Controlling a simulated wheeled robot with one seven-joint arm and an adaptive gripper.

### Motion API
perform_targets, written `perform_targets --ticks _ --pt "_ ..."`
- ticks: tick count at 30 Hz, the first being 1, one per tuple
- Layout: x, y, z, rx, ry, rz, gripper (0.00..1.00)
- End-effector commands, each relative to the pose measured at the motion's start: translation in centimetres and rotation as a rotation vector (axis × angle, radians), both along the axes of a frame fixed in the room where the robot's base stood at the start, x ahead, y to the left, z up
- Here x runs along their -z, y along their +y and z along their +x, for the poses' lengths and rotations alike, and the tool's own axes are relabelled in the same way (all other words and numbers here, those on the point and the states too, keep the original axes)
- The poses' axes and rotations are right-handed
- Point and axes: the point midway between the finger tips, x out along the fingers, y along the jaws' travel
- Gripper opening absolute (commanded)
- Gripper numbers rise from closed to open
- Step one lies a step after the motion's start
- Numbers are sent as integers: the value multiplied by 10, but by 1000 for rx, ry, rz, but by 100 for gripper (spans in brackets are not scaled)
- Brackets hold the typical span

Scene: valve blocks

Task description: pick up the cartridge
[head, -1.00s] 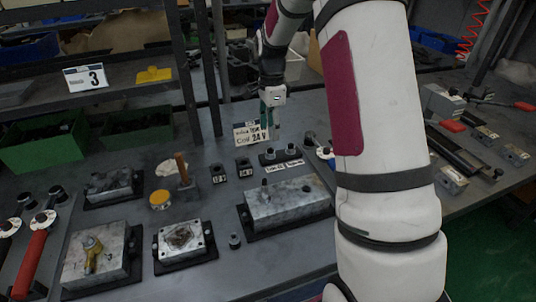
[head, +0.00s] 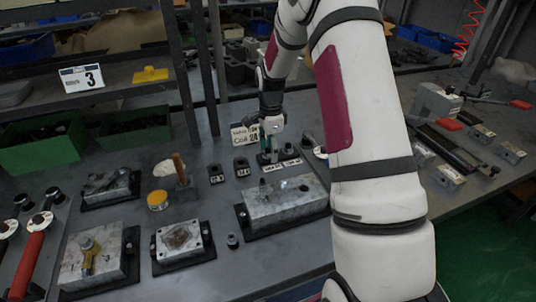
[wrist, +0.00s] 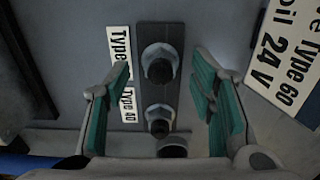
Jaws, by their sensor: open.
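A dark rack (wrist: 156,30) lies under my gripper in the wrist view, with two metal cartridges (wrist: 160,62) (wrist: 158,120) standing upright in it. White labels (wrist: 118,75) run beside the rack; "Type" and "40" are readable, partly covered by a finger. My gripper (wrist: 162,72) is open, its teal pads on either side of the rack, with nothing between them gripped. In the head view my gripper (head: 269,150) is low over the rack's left end, hiding part of it. A cartridge (head: 289,148) shows just right of it. I cannot tell the exact height gap.
A sign reading "Coil 24 V" (wrist: 288,45) stands close to the right finger in the wrist view. In front of the rack lies a large metal block (head: 285,200) on a black base. Two small dark blocks (head: 216,173) (head: 242,167) sit left.

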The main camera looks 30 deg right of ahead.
Motion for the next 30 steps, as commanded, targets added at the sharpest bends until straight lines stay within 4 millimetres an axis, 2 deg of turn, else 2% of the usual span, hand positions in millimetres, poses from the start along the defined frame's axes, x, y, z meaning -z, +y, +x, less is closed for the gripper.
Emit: perform_targets --ticks 1,6,8,20,23,30 --pt "0 0 0 0 0 0 50" --pt "0 0 0 0 0 0 12" --pt "0 0 0 0 0 0 0" --pt "-3 0 0 -1 1 -1 0" --pt "-16 -1 0 -1 -2 -2 0" --pt "-62 -1 1 -1 -4 -3 0"
